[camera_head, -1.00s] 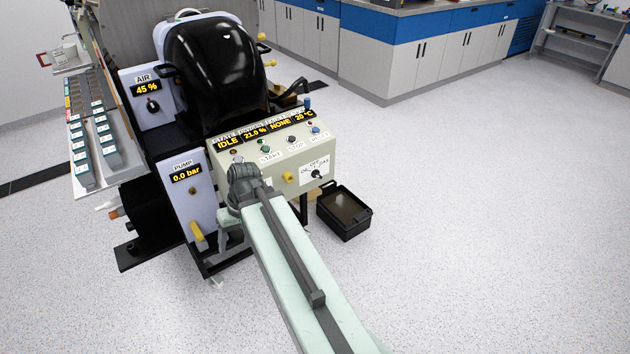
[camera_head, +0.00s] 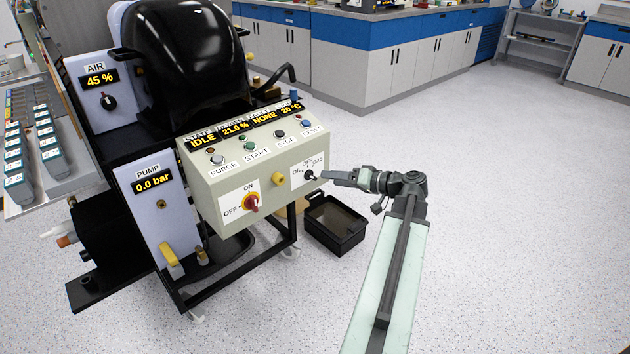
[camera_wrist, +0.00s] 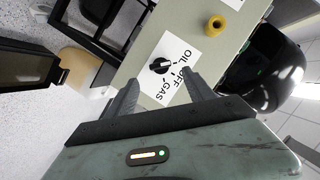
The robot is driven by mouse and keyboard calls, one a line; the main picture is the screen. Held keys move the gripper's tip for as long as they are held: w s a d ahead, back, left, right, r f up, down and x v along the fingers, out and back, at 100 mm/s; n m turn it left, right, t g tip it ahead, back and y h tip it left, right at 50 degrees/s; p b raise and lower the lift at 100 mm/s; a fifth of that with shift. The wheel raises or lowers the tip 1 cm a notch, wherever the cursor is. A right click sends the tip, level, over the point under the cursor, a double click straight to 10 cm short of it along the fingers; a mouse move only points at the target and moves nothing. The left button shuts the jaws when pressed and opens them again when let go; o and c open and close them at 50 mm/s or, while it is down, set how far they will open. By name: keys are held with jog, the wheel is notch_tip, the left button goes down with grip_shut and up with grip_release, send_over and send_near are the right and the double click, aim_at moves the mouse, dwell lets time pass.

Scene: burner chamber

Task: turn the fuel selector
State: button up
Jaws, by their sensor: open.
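The fuel selector (camera_head: 309,175) is a small black knob on a white plate marked OIL, OFF and GAS, on the right of the control box's front face. It also shows in the wrist view (camera_wrist: 160,66), between and just beyond my two fingers. My gripper (camera_head: 325,175) reaches in from the right, with its tips close to the knob. In the wrist view my gripper (camera_wrist: 158,90) is open, with a finger on either side of the plate. Nothing is between the fingertips that I can see gripped. Whether a tip touches the plate I cannot tell.
The control box (camera_head: 222,196) also carries a red ON/OFF switch (camera_head: 251,203), a yellow knob (camera_head: 278,179) and several buttons on top. A black bin (camera_head: 336,224) stands on the floor below my arm. The floor at the right is clear.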

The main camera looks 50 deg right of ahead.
aim_at(314, 177)
jog(key=b+x, duration=0.1)
jog(key=x, duration=0.5)
jog(key=shift+w+a+f, duration=0.1)
jog(key=shift+w+a, duration=0.05)
jog(key=shift+w, duration=0.05)
jog(key=shift+c, duration=0.3)
jog(key=c, duration=1)
grip_shut()
